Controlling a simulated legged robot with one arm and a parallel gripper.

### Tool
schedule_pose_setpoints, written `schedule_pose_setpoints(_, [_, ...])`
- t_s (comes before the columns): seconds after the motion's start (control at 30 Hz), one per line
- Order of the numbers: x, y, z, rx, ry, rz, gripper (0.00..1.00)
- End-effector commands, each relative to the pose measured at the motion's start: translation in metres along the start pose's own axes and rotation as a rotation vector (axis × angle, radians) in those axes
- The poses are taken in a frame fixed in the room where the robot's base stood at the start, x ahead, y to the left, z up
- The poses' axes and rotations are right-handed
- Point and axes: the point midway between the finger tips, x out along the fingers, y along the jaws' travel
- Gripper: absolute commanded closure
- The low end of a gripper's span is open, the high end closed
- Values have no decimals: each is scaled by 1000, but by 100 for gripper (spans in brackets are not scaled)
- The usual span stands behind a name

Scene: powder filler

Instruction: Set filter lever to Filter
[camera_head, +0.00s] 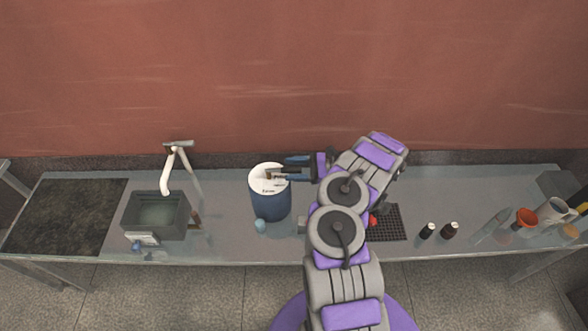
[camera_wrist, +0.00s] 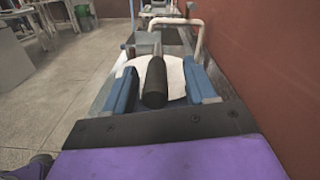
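A blue drum with a white lid (camera_head: 270,200) stands on the bench, left of my arm. Small dark lettering on the lid is too small to read surely. My gripper (camera_head: 287,168) is above the lid's right side, its blue fingers pointing left. In the wrist view the fingers (camera_wrist: 162,88) are apart, one on each side of a black rod (camera_wrist: 155,82) that looks like the lever handle. Gaps show between the rod and both fingers. The white lid (camera_wrist: 178,75) lies beyond. Which setting the lever points to cannot be told.
A grey sink (camera_head: 157,215) with a white tap (camera_head: 168,172) is left of the drum. A black grid mat (camera_head: 388,224), small dark bottles (camera_head: 450,229) and an orange funnel (camera_head: 526,217) are to the right. The red wall (camera_head: 270,80) runs close behind the bench.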

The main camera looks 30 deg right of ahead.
Motion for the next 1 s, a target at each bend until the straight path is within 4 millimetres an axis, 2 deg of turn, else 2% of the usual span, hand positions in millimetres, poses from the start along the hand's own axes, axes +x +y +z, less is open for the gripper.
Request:
schedule_pose_setpoints(0.23, [0, 1, 0, 1, 1, 1, 43])
schedule_pose_setpoints(0.37, [-8, 1, 0, 1, 2, 0, 43])
schedule_pose_setpoints(0.47, [-22, 1, -2, 4, 4, -1, 43])
schedule_pose_setpoints(0.67, [-64, 1, -2, 4, 5, -2, 43])
schedule_pose_setpoints(1.0, [-92, 0, -2, 3, 2, -1, 43])
